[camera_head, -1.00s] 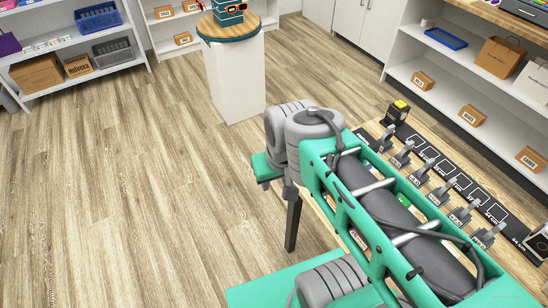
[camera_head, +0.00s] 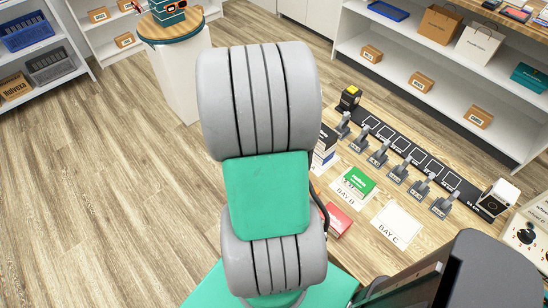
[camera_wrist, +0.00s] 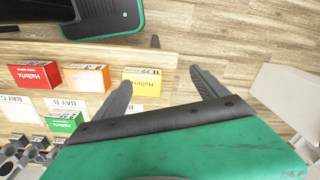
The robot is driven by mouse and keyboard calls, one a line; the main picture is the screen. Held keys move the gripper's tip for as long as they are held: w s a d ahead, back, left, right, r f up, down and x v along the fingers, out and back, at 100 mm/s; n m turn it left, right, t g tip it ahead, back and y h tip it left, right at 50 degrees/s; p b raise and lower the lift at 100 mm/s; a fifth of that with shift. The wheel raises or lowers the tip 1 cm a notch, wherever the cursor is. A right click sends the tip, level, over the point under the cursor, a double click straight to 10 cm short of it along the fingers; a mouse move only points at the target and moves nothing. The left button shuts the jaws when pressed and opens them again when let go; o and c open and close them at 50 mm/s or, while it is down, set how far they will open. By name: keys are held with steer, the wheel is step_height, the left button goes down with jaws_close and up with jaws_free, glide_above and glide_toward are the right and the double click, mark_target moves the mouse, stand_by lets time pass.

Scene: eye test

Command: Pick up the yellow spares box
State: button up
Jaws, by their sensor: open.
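The yellow spares box (camera_wrist: 142,82) stands near the table edge in the wrist view, its printed side towards the camera. My gripper (camera_wrist: 160,76) is open and empty. In the picture the yellow box lies between its two fingers, closer to the left one. I cannot tell how far beyond the fingertips it is. In the head view my arm hides the gripper, and I do not see the yellow box there.
An orange box (camera_wrist: 87,78) and a red box (camera_wrist: 35,76) stand left of the yellow one. Several grey clamp-like pieces line a black strip (camera_head: 408,148).

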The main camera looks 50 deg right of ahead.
steer(key=o, duration=0.3)
steer(key=s+d+f+m, duration=0.2)
steer(key=s+d, duration=0.1)
steer(key=s+d+f+m, duration=0.1)
steer(key=s+d, duration=0.1)
steer(key=shift+f+m+p, duration=0.25)
steer(key=shift+m+p, duration=0.05)
steer(key=shift+m, duration=0.1)
steer(key=f, duration=0.4)
steer(key=f+p, duration=0.1)
steer(key=f, duration=0.2)
steer(key=shift+w, duration=0.25)
steer(key=c, duration=1.4)
steer(key=shift+o, duration=0.2)
